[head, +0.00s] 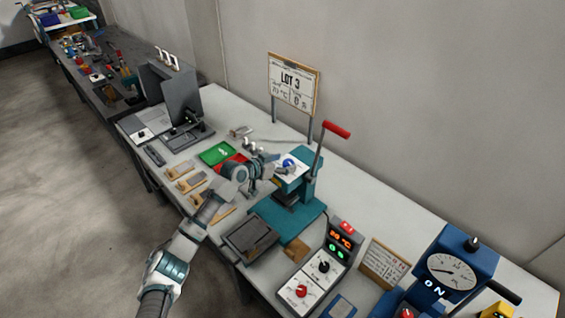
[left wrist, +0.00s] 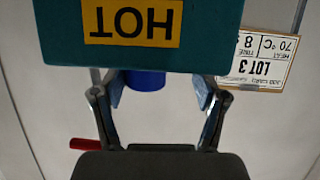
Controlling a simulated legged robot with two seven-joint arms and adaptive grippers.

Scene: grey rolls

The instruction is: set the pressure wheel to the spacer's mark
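The pressure wheel looks to be the blue knob (head: 289,162) on the white top plate of the teal press (head: 309,190). It shows as a blue cylinder in the left wrist view (left wrist: 145,80), partly behind the teal block with its yellow HOT label (left wrist: 131,23). My left gripper (head: 279,165) is at the press's left side, beside the knob. In the left wrist view its fingers (left wrist: 158,92) are apart, with the knob between them and gaps on both sides. I cannot make out a spacer or its mark. My right gripper is in no view.
The press's red-handled lever (head: 336,130) stands up right of the knob. A LOT 3 card (head: 293,84) stands behind. A green tray (head: 217,153) and wooden-backed pieces (head: 190,183) lie left. A controller (head: 323,268) and blue gauge box (head: 457,262) stand right.

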